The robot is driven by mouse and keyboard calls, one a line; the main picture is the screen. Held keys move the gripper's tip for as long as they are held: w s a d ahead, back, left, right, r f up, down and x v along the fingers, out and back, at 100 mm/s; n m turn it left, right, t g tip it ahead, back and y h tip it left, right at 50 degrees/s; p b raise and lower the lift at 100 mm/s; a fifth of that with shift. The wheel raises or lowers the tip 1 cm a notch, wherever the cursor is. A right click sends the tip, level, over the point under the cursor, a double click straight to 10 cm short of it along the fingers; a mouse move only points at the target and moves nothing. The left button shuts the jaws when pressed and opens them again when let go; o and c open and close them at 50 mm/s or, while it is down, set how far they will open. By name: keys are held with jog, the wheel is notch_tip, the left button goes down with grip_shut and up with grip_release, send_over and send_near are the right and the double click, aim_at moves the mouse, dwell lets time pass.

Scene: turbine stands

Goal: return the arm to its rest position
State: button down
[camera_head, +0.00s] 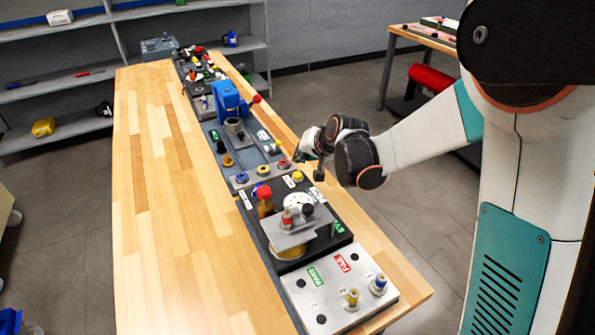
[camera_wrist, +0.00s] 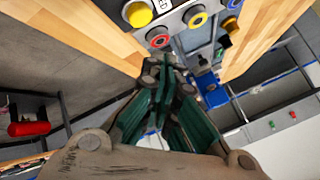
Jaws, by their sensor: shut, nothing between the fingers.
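My gripper (camera_wrist: 168,88) fills the lower middle of the wrist view, its green fingers shut with nothing between them. In the head view my arm (camera_head: 430,132) reaches in from the right, and its wrist is beside the right edge of the long wooden table (camera_head: 150,200). Much of the gripper is hidden behind the wrist.
Stations line the table: a blue press (camera_head: 230,100), a black station with a red-topped amber part (camera_head: 265,202), and a silver PASS/FAIL plate (camera_head: 338,290). Grey shelves (camera_head: 60,85) stand behind. A second table (camera_head: 425,38) and a red cylinder (camera_head: 431,78) are at right. The table's left half is clear.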

notch_tip(320, 180, up, 2)
jog(key=shift+r+p, duration=0.1)
jog(key=shift+p, duration=0.45)
jog(key=s+d+r+n+h+b, duration=0.1)
jog(key=s+d+r, duration=0.3)
jog(key=s, duration=0.4)
jog(key=s+d+r+n+h, duration=0.1)
jog(key=s+d+r, duration=0.2)
jog(key=s+r, duration=0.35)
jog(key=s+d+f+h, duration=0.1)
jog(key=s+d, duration=0.2)
jog(key=s, duration=0.7)
jog(key=s+d+f+n+g+h+b, duration=0.1)
jog(key=s+d+f, duration=0.1)
jog(key=s, duration=0.7)
jog(key=shift+s+d+f, duration=0.3)
jog(key=shift+s+d, duration=0.1)
jog(key=shift+d, duration=0.3)
